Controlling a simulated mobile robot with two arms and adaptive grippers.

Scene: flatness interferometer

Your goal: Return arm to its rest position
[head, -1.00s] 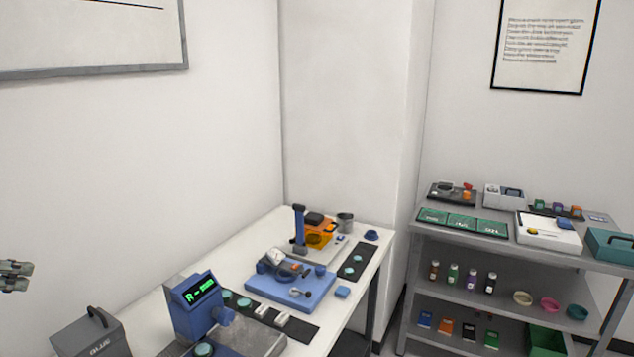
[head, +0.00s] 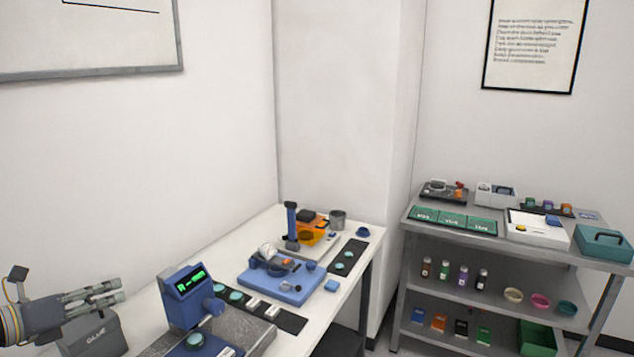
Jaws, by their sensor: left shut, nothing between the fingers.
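My right gripper is not in view.
The white table (head: 246,237) holds a blue base (head: 280,285), an orange-and-blue device (head: 310,236) and dark strips with teal discs (head: 346,257). A grey shelf unit (head: 402,226) with trays, small bottles and bowls stands at right.

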